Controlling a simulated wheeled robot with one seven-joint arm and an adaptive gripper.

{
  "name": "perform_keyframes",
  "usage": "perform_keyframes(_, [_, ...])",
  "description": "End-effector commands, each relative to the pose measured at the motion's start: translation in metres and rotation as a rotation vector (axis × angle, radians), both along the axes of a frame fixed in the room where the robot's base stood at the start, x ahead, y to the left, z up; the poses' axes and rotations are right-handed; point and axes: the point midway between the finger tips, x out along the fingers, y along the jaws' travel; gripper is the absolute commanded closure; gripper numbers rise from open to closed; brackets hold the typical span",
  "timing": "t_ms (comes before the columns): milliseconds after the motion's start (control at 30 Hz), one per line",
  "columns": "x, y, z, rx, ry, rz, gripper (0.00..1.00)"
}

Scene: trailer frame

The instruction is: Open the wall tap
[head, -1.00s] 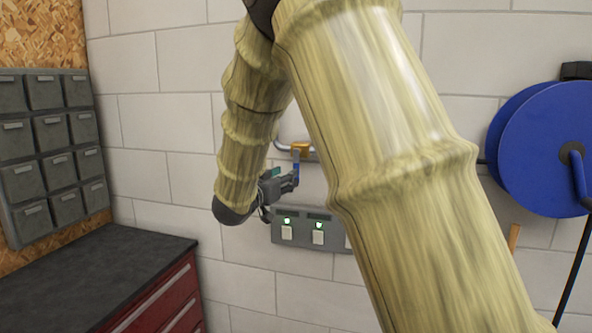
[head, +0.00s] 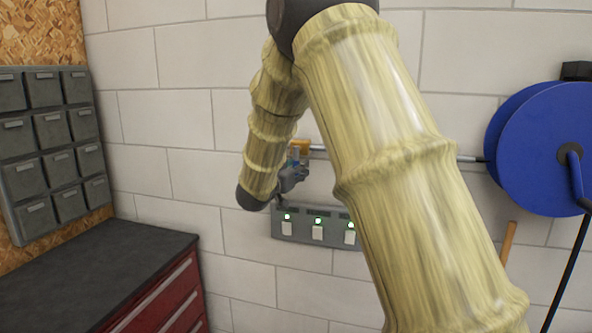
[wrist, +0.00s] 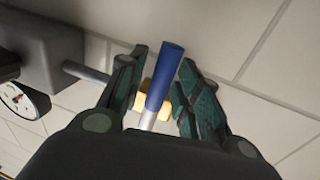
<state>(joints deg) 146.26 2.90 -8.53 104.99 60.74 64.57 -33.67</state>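The wall tap has a brass body (head: 299,147) on a horizontal grey pipe along the wall in the head view. In the wrist view its blue lever handle (wrist: 164,78) stands between my two fingers, with the brass body (wrist: 166,98) behind it. My gripper (wrist: 162,88) is open around the lever, with a finger on each side. Gaps show between the lever and both finger pads. In the head view my gripper (head: 297,166) is just below the brass body and hides most of the lever.
A grey switch panel (head: 302,240) with green lights is on the wall just below my gripper. A blue reel (head: 535,150) hangs at right. Grey drawers (head: 50,150) and a dark-topped red cabinet (head: 110,270) stand at left. The wrist view shows a grey box (wrist: 50,38) and a gauge (wrist: 22,100).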

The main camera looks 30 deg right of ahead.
Motion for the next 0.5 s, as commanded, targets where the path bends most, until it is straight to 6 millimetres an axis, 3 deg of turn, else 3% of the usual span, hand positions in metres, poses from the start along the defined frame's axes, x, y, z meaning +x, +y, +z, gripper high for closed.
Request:
perform_keyframes(33, [0.0000,0.0001,0.0000,0.000,0.000,0.000,0.81])
perform_keyframes(133, [0.0000,0.0002,0.0000,0.000,0.000,0.000,1.00])
perform_keyframes(500, [-0.0009,0.0000,0.0006,-0.013,0.015,0.000,1.00])
